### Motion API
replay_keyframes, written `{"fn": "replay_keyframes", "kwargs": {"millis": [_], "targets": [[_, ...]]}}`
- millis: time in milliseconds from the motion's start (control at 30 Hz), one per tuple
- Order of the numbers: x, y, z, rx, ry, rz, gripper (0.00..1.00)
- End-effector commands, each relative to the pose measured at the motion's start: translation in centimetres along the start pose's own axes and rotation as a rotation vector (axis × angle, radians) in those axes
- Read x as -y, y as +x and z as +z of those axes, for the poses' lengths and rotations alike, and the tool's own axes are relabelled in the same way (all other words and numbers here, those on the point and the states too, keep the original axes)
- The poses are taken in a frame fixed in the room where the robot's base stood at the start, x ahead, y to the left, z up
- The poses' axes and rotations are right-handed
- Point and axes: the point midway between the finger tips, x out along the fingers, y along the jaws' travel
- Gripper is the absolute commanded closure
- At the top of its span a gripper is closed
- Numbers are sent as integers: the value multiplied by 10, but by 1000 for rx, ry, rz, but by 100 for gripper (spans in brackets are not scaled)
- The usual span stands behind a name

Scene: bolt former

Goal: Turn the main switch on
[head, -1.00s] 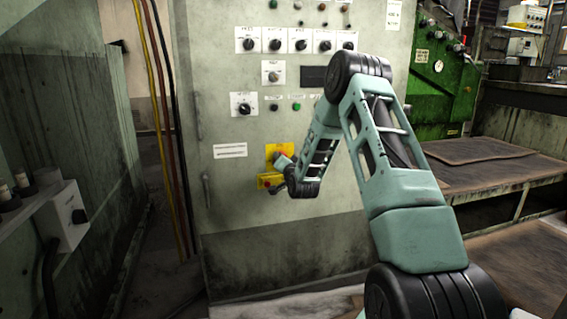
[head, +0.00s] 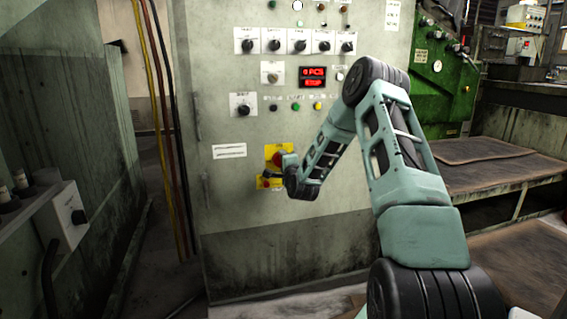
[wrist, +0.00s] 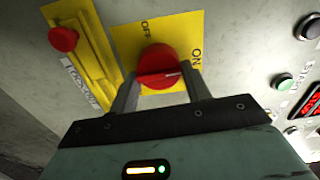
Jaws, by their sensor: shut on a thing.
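The main switch is a red rotary knob (wrist: 160,62) on a yellow plate (wrist: 118,36) with OFF and ON labels. In the head view the knob (head: 277,158) sits low on the cabinet front, partly hidden by my gripper. My gripper (wrist: 161,79) has one finger on each side of the knob and is shut on it; it also shows in the head view (head: 281,162).
A red button (wrist: 63,39) on a second yellow plate sits close to the left in the wrist view. The display (head: 312,77) above is lit red, reading PCS and STOP. Several black knobs line the grey cabinet (head: 235,240). Hoses (head: 165,130) hang at its left.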

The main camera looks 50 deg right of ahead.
Motion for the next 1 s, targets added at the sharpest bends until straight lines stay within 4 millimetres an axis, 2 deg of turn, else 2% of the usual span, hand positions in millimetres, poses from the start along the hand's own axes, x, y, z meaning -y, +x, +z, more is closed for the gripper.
{"fn": "replay_keyframes", "kwargs": {"millis": [300,700,733,800,1000], "targets": [[-1,0,0,-1,73,1,75],[-1,0,0,-1,79,1,75],[-1,0,0,-1,79,1,50],[-1,0,0,-1,79,1,31],[-1,0,0,0,78,1,31]]}}
